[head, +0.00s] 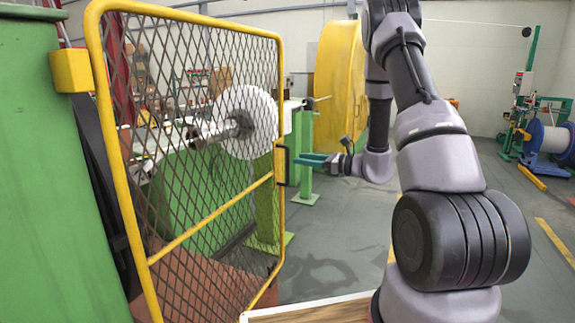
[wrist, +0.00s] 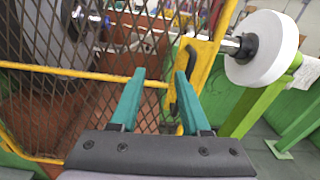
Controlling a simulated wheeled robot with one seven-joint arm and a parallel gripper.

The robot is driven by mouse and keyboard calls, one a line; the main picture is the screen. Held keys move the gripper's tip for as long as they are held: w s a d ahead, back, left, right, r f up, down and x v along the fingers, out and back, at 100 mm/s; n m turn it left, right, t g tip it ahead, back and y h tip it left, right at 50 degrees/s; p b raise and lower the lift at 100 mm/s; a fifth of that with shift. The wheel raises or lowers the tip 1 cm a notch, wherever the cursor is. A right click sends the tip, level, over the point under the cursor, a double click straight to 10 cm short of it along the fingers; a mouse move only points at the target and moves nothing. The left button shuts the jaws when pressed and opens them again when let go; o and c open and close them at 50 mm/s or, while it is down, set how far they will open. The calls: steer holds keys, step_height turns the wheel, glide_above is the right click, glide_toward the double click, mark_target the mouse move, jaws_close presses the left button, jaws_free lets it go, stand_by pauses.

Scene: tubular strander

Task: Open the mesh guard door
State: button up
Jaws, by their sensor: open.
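The mesh guard door (head: 274,100) is a yellow tube frame with dark diamond mesh, standing upright at left centre in the head view. A black handle (head: 281,165) sits on its right upright. In the wrist view, the handle (wrist: 187,103) lies close by the right finger, partly hidden. My gripper (head: 312,160) has teal fingers, points left at handle height and is just right of the handle. In the wrist view, my gripper (wrist: 160,75) is open, with mesh and yellow frame beyond the fingers. I cannot tell whether a finger touches the handle, or whether the door is ajar.
A green housing (head: 30,150) with a yellow hinge block (head: 71,71) stands at the left. Behind the mesh is a white reel (head: 250,120) on a shaft. A large yellow disc (head: 338,90) stands further back. Grey floor (head: 340,240) is clear between door and arm.

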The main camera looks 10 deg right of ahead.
steer(key=w+d+f+m+t+h, duration=0.2)
steer(key=d+f+m, duration=0.1)
steer(key=f, duration=0.2)
glide_above(288, 184)
steer(key=shift+w+r, duration=0.15)
steer(key=shift+w, duration=0.25)
jaws_close()
stand_by(1.3)
